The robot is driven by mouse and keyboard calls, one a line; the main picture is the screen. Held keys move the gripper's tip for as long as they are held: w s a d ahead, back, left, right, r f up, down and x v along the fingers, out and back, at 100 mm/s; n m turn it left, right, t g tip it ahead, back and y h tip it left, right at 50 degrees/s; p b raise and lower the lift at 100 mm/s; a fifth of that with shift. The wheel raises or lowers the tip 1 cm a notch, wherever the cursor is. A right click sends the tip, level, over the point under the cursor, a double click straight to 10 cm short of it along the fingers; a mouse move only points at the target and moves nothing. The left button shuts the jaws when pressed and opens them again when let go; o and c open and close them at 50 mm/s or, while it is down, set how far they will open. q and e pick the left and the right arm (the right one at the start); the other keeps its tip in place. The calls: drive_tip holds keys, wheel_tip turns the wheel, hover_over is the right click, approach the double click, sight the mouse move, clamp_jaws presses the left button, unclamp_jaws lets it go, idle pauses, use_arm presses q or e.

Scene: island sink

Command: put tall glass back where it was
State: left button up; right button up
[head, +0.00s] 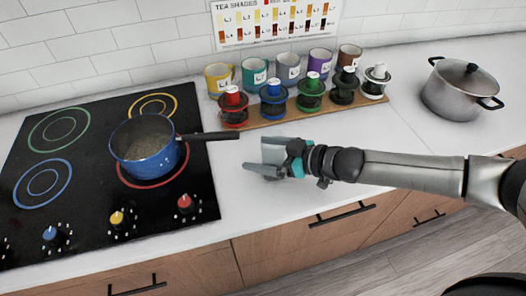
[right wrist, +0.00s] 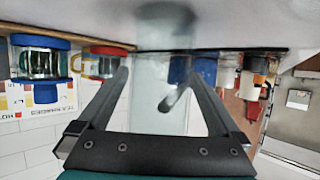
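The tall glass (head: 273,150) is clear and faint in the head view, at the end of my right arm over the counter to the right of the cooktop. My right gripper (head: 262,162) reaches in from the right, its fingers either side of the glass. In the right wrist view the glass (right wrist: 150,100) fills the gap between the two fingers of the gripper (right wrist: 158,65), which look closed against its sides. I cannot tell whether its base touches the counter. My left gripper is not in view.
A blue saucepan (head: 146,150) sits on the cooktop (head: 85,205), its handle pointing toward the glass. Behind stand several mugs (head: 288,69) and a wooden board (head: 255,123) holding coloured-lid jars (head: 273,98). A steel pot (head: 462,90) is at right. The front counter is clear.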

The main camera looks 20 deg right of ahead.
sight(284, 155)
drive_tip(key=shift+r, duration=0.2)
drive_tip(key=p+v, duration=0.1)
drive_tip(key=v, duration=1.1)
idle(0.4)
